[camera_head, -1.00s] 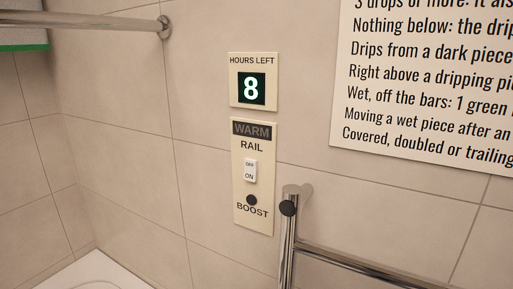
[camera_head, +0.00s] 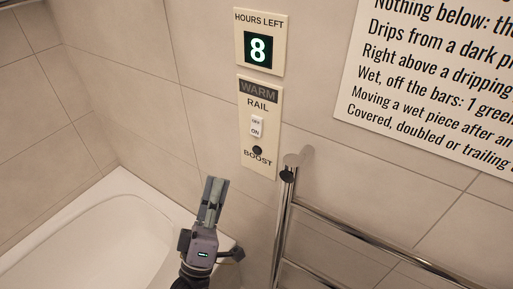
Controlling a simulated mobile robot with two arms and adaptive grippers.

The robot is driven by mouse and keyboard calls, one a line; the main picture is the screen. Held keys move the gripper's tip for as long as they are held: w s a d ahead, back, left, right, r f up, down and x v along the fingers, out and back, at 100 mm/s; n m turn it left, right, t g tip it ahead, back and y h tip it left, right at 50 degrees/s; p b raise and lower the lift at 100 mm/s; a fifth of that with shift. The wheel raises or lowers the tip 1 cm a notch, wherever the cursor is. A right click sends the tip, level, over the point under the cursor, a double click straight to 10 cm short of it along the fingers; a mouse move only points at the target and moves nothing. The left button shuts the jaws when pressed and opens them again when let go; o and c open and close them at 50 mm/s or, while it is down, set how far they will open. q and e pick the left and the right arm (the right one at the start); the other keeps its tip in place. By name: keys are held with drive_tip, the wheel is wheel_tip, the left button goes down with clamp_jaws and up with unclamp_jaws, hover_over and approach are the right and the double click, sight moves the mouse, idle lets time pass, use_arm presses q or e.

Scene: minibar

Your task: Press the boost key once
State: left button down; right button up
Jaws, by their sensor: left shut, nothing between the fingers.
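The boost key (camera_head: 257,151) is a small round dark button near the bottom of a cream control panel (camera_head: 271,115) on the tiled wall. The word BOOST stands just below it. My left gripper (camera_head: 216,181) is in view below and to the left of the panel, fingers pointing up and shut with nothing held. It looks clear of the key. My right gripper is not in view.
An HOURS LEFT display (camera_head: 258,48) above the panel shows 8. A chrome towel rail (camera_head: 283,215) stands close right of and below the panel. A printed sign (camera_head: 432,85) hangs at the upper right. A white bathtub (camera_head: 95,235) is at the lower left.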

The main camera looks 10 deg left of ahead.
sight(257, 150)
use_arm(q)
drive_tip(key=w+d+b, duration=0.1)
drive_tip(key=w+d, duration=0.2)
drive_tip(key=w, duration=0.5)
drive_tip(key=shift+w+b, duration=0.15)
drive_tip(key=shift+b, duration=0.15)
drive_tip(key=shift+w, duration=0.1)
idle(1.1)
drive_tip(key=shift+w+d, duration=0.15)
drive_tip(key=shift+w, duration=0.15)
drive_tip(key=shift+w+d, duration=0.15)
drive_tip(key=shift+w, duration=0.15)
idle(0.7)
drive_tip(key=shift+s, duration=0.1)
drive_tip(key=shift+s+a, duration=0.3)
drive_tip(key=shift+s, duration=0.35)
